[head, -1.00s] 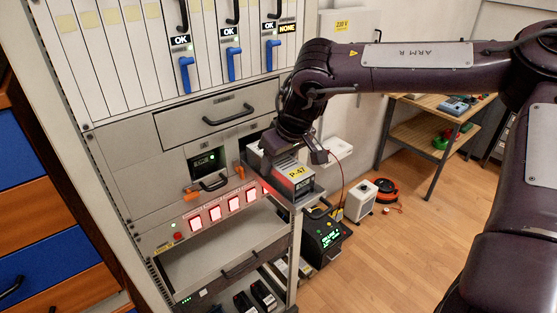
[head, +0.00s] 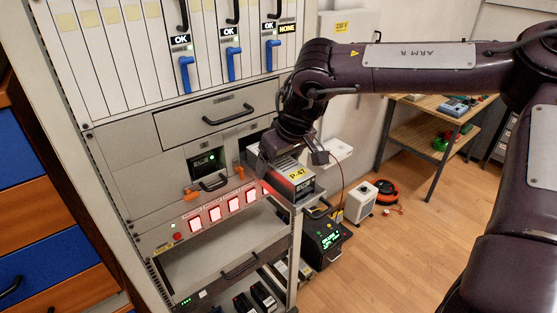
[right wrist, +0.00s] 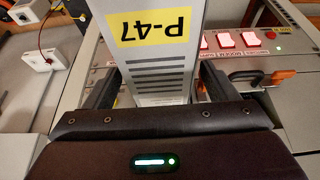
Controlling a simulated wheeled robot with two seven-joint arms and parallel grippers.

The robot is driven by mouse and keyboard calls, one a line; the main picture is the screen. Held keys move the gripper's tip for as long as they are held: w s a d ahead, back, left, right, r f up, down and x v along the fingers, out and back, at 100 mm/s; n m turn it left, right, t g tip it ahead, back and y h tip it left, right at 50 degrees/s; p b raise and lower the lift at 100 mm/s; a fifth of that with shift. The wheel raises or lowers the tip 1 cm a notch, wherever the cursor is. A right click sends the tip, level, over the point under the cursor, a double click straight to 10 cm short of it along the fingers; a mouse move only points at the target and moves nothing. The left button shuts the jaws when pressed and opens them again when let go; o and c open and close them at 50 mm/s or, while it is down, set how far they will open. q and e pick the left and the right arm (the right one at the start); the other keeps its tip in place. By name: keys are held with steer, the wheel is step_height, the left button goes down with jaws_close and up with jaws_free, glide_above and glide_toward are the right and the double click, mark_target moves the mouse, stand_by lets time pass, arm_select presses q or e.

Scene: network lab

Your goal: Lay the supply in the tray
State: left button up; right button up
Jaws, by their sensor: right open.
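The supply (head: 301,187) is a grey box with a yellow P-47 label, at the right front of the rack. It also shows in the right wrist view (right wrist: 158,65), with dark slots below its label. My right gripper (head: 283,160) is over its top; in the right wrist view the open jaws (right wrist: 158,88) stand on either side of it, and I cannot tell whether they touch it. A pulled-out tray (head: 205,268) with a dark front handle is lower in the rack, below and left of the supply. What bears the supply underneath is hidden. My left gripper is not in view.
A black unit with a green display (head: 325,238) and a white heater-like box (head: 360,203) stand on the floor to the right.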

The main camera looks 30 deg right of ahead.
steer(key=shift+r, duration=0.4)
steer(key=b+v, duration=0.2)
steer(key=v, duration=0.5)
steer(key=shift+s, duration=0.1)
